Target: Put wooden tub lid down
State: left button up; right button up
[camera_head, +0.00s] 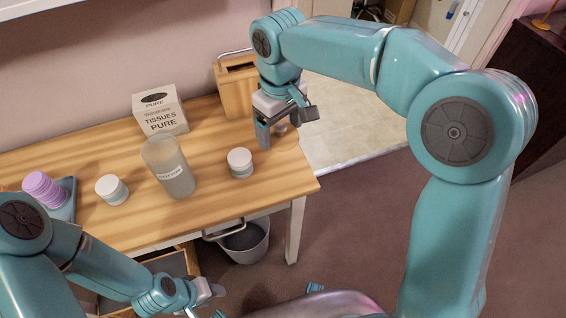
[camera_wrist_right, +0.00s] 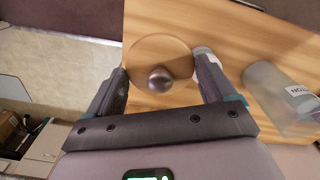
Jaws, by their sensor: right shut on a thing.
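The round wooden tub lid (camera_wrist_right: 144,57) with a metal knob (camera_wrist_right: 158,79) sits between the two fingers of my right gripper in the right wrist view. My right gripper (camera_head: 282,126) is shut on its edges, low over the right end of the wooden table (camera_head: 130,222). In the head view the lid blends with the table wood and the gripper partly hides it; I cannot tell whether it touches the table. My left gripper (camera_head: 207,292) is low in front of the table, away from the lid; its jaws are too unclear to read.
A white-lidded jar (camera_head: 240,163) stands near the gripper, with a frosted tumbler (camera_head: 168,168), another jar (camera_head: 112,190) and a purple stack (camera_head: 45,190) further left. A tissue box (camera_head: 160,111) and wooden box (camera_head: 236,90) stand behind. A bucket (camera_head: 245,243) is below the table.

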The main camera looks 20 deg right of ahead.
aim_at(281, 167)
notch_tip(281, 167, down, 12)
jog(key=shift+r+b, duration=0.25)
jog(key=shift+b, duration=0.55)
jog(key=shift+s+r, duration=0.1)
jog(key=o, duration=0.8)
jog(key=shift+o, duration=0.2)
jog(key=shift+r, duration=0.2)
notch_tip(281, 167, up, 12)
jog(key=shift+f+p, duration=0.2)
jog(key=shift+p, duration=0.95)
